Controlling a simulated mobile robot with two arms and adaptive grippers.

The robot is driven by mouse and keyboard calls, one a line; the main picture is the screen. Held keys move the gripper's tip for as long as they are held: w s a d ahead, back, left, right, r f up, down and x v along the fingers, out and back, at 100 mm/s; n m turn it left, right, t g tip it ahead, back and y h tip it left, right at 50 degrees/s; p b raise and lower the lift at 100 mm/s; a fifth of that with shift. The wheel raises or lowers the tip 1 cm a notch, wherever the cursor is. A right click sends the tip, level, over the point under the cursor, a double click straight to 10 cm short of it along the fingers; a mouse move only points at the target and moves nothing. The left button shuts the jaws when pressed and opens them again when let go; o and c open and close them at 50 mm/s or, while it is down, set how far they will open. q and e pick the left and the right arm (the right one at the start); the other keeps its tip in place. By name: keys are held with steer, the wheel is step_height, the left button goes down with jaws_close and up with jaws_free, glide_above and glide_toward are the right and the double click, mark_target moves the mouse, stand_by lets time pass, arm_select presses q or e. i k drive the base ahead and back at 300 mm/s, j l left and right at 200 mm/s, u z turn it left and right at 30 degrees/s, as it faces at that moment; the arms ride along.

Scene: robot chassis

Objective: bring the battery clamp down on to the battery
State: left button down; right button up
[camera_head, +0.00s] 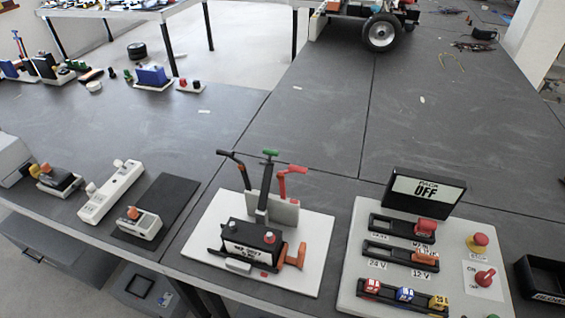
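A black battery (250,241) with a white label and a red terminal sits on a white board (210,258) at front centre. Behind it a grey upright block (285,211) carries three levers. The middle lever (268,154) has a green handle and stands upright. The red lever (287,174) is at the right, the black lever (234,158) at the left, both raised with bent ends. An orange part (293,255) is beside the battery's right end. I cannot tell for certain which part is the battery clamp. Nothing visibly presses on the battery top. Neither gripper is in view.
At right a white panel (350,290) holds switches, coloured fuses and a black display (424,193) reading OFF. A black tray (541,279) is at far right. At left are a white power strip (110,191) and a meter (138,223) on a black mat.

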mark_target(264, 181)
steer(key=k+l+u, duration=0.15)
steer(key=l, duration=0.25)
steer(key=k+l+u, duration=0.2)
steer(key=l, duration=0.2)
steer(key=k+l+u, duration=0.15)
steer(key=k+l, duration=0.15)
